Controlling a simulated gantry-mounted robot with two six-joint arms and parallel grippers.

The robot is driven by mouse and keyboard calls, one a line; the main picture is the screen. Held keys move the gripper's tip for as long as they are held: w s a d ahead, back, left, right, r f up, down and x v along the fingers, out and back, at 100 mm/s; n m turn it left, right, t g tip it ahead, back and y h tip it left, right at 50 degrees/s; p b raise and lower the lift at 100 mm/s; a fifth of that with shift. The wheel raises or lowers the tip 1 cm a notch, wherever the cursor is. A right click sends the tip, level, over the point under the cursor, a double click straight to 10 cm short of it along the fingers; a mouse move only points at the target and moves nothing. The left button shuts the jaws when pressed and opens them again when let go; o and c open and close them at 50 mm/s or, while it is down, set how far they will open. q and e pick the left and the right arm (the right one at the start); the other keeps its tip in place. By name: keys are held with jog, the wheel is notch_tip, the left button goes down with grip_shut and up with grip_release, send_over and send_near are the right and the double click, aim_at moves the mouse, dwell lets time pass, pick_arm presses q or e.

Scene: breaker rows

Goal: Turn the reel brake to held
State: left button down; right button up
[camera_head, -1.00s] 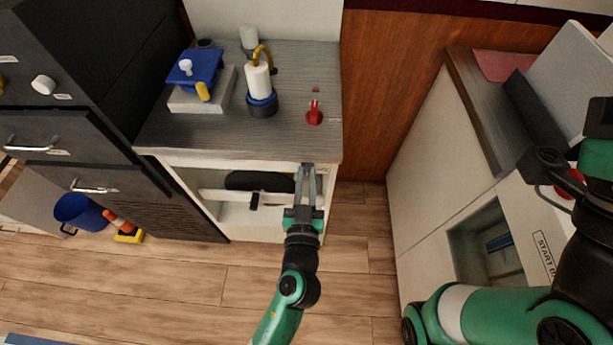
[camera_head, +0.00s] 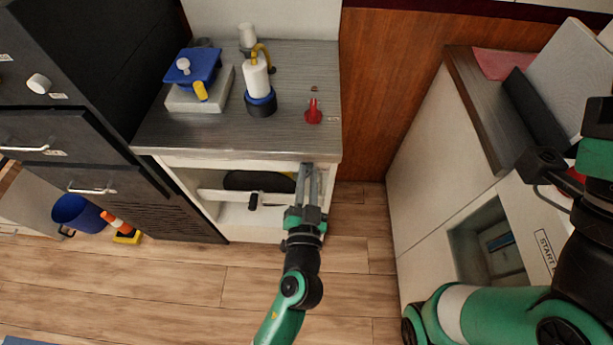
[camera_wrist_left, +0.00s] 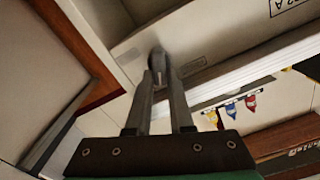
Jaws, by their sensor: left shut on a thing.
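My left gripper (camera_head: 308,168) is at the front of the cabinet, just under the counter's front edge at its right end. In the left wrist view its fingers (camera_wrist_left: 160,70) are closed on a small grey rounded knob (camera_wrist_left: 159,60) on a pale panel. The fingers hide much of the knob. A red lever (camera_head: 313,112) stands on the counter top above and behind the gripper, apart from it. I cannot read which of these is labelled as the reel brake. My right arm shows at the right edge; its gripper's fingers cannot be made out.
The open cabinet bay (camera_head: 235,214) is left of my gripper. A blue bucket (camera_head: 78,212) stands at left.

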pick_arm(q)
jog(key=m, duration=0.2)
jog(key=shift+d+f+m, duration=0.1)
jog(key=shift+d+m, duration=0.05)
jog(key=shift+m, duration=0.25)
jog(key=m, duration=0.3)
jog(key=shift+d+f+m, duration=0.1)
jog(key=shift+m, duration=0.2)
jog(key=shift+d+f+m+p, duration=0.1)
jog(key=shift+m+p, duration=0.15)
jog(key=shift+m, duration=0.9)
jog(key=shift+a+f+m+p, duration=0.1)
jog(key=shift+m+p, duration=0.1)
jog(key=shift+m, duration=0.9)
jog(key=shift+d+f+m+p, duration=0.1)
jog(key=shift+m+p, duration=0.15)
jog(key=shift+m, duration=0.9)
jog(key=c, duration=0.8)
grip_release()
